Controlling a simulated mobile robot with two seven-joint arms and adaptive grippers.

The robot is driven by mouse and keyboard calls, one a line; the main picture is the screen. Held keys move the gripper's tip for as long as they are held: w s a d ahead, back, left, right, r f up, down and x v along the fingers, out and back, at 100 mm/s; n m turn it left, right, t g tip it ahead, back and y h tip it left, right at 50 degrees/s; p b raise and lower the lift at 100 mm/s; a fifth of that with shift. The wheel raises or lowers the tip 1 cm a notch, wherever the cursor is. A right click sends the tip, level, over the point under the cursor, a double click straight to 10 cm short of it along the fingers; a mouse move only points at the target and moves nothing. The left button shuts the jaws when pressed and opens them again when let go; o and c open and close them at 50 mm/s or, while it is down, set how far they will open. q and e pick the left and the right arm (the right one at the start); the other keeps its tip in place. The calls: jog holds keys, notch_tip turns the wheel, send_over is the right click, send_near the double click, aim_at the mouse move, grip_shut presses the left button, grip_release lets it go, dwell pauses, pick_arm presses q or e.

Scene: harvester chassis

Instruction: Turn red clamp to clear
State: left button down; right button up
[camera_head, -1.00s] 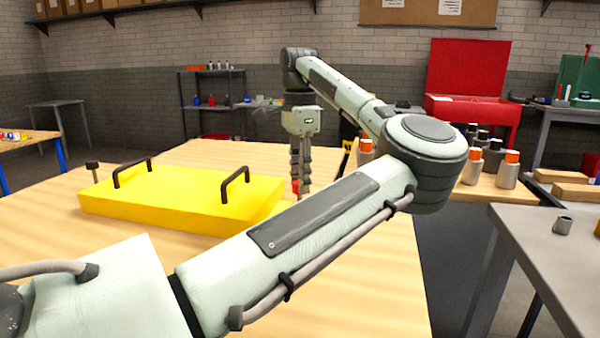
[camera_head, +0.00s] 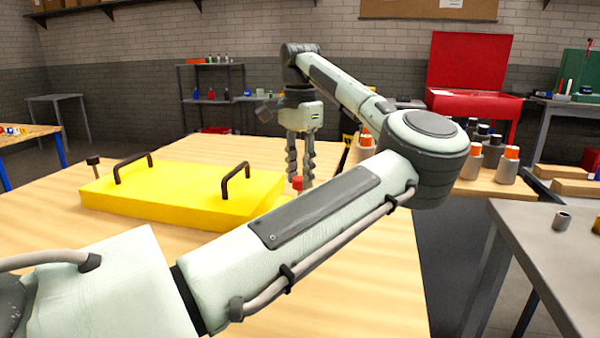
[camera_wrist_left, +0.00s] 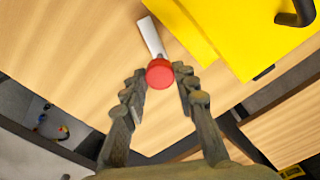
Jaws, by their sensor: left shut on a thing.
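The red clamp (camera_head: 298,184) stands on the wooden table just right of the yellow cover's right end. In the left wrist view it is a round red knob (camera_wrist_left: 159,73) with a flat silver bar (camera_wrist_left: 151,37) reaching away from it. The bar lies over bare wood, close beside the yellow edge. My left gripper (camera_head: 300,178) points straight down, its fingers shut on the red knob from both sides. The yellow cover (camera_head: 165,197) lies flat and has two black handles. My right gripper is not in view.
A dark-topped clamp (camera_head: 93,163) stands at the cover's far left corner. Orange-capped bottles (camera_head: 472,160) stand on a surface to the right. A grey table (camera_head: 560,245) is at the right. The wood (camera_head: 355,290) in front of the cover is clear.

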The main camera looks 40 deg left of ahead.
pick_arm(q)
jog(key=c, duration=1.2)
grip_release()
notch_tip(320, 180, up, 12)
jog(key=shift+r, duration=0.1)
